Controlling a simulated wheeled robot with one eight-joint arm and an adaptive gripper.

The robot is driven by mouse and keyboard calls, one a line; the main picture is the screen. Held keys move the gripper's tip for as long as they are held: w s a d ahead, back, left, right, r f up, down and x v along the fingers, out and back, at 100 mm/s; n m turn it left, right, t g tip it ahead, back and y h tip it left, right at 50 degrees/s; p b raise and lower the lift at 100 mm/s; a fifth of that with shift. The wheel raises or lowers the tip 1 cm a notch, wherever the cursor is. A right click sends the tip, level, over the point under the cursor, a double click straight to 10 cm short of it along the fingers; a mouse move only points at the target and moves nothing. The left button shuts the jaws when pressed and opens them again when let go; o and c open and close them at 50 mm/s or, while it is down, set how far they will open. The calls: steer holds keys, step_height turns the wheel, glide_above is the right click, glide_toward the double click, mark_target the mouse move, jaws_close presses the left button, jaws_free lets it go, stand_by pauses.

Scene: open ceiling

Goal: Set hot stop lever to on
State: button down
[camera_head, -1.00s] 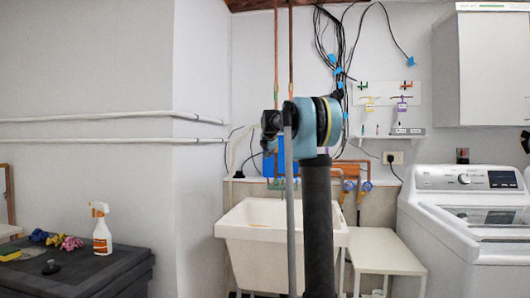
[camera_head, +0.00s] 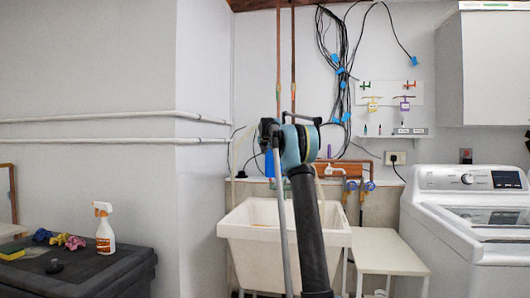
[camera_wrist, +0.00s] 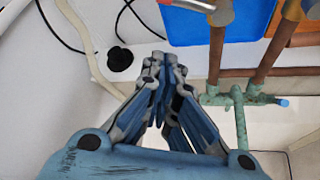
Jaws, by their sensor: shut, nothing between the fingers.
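I cannot tell for sure which part is the hot stop lever. A small blue end (camera_wrist: 282,102) shows on the right fitting. My gripper (camera_wrist: 161,62) is shut and empty, its fingertips apart from the pipes in the picture. In the head view, my arm hides the gripper. Two blue round valve handles (camera_head: 360,186) sit on copper pipes right of my arm.
A white sink (camera_head: 245,232) and a white bench (camera_head: 378,252) stand below the pipes. A washing machine (camera_head: 470,225) is at right. A dark chest (camera_head: 85,268) with a spray bottle (camera_head: 104,230) is at left. A cable (camera_wrist: 75,20) and blue panel (camera_wrist: 210,22) are close to the gripper.

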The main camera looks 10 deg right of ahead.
steer(key=shift+w+d+r, duration=0.2)
steer(key=shift+w+d, duration=0.15)
steer(key=shift+w, duration=0.45)
steer(key=shift+w+d+r, duration=0.2)
steer(key=shift+w+d, duration=0.1)
steer(key=shift+w, duration=0.5)
steer(key=shift+w+d+r, duration=0.2)
steer(key=shift+w+d, duration=0.15)
steer(key=shift+w, duration=0.45)
steer(key=shift+a, duration=0.15)
steer(key=shift+r, duration=0.1)
